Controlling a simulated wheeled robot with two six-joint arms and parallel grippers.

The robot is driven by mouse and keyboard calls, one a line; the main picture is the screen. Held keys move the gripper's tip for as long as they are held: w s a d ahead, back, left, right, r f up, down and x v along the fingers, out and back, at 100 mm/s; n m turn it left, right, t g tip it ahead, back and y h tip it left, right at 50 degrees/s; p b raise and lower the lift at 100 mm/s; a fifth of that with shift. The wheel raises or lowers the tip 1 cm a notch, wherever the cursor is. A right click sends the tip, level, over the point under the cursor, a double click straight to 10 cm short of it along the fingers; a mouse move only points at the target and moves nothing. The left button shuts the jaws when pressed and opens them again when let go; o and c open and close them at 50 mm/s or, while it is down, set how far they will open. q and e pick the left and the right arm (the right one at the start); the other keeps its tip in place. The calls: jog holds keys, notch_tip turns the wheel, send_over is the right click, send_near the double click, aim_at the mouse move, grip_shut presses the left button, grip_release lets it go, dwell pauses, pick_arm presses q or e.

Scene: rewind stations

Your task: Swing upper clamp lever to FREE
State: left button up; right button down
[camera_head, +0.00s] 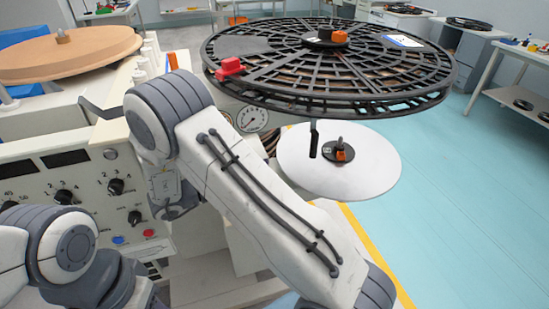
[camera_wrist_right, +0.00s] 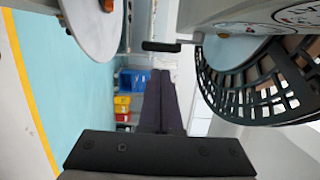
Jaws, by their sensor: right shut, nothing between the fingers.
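The upper clamp lever appears to be the small orange piece (camera_head: 340,37) on the black hub at the centre of the upper black slotted reel (camera_head: 400,75). Its marked position is too small to read. My right gripper (camera_wrist_right: 163,92) shows in the right wrist view, its dark fingers shut and empty. It points toward the gap between the white disc (camera_wrist_right: 95,25) and the reel, touching neither. In the head view my right arm hides it or leaves it unclear. My left arm shows at the lower left, but its gripper is out of sight.
The white disc (camera_head: 370,175) below the reel has its own orange piece (camera_head: 345,155). A black handle (camera_head: 313,138) hangs between them. A red block (camera_head: 230,66) sits at the reel's edge. The control panel (camera_head: 75,185) stands left; the turquoise floor (camera_head: 480,190) is clear.

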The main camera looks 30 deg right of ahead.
jog(key=p, duration=0.2)
send_near(311, 147)
jog(key=d, duration=0.5)
jog(key=shift+d, duration=0.95)
